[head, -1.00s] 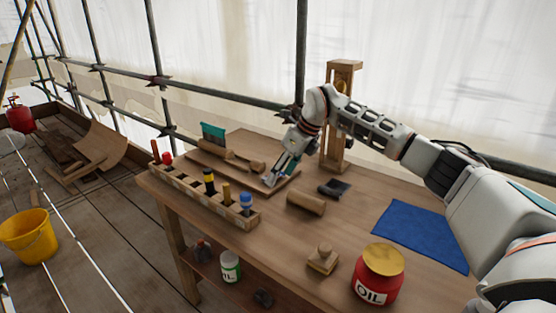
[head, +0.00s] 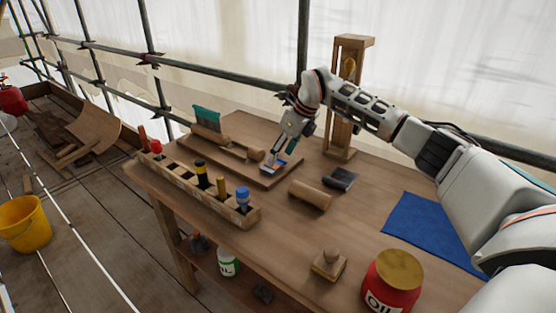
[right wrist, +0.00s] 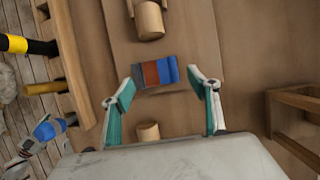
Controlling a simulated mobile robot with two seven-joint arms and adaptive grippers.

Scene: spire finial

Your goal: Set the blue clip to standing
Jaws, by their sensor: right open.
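A small block with blue, red-brown and grey bands, which I take for the blue clip (right wrist: 157,72), lies on the wooden board. In the head view the blue clip (head: 280,162) shows only partly, at the tips of my right gripper (head: 279,155). In the right wrist view my right gripper (right wrist: 165,92) is open, with its teal-padded fingers apart. The clip lies just ahead of the gap between the fingertips, and nothing is gripped. My left gripper is not in view.
A slotted tool rack (head: 205,190) lies left of the board. A tall wooden frame (head: 341,100) stands behind right. A blue cloth (head: 432,230) lies right.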

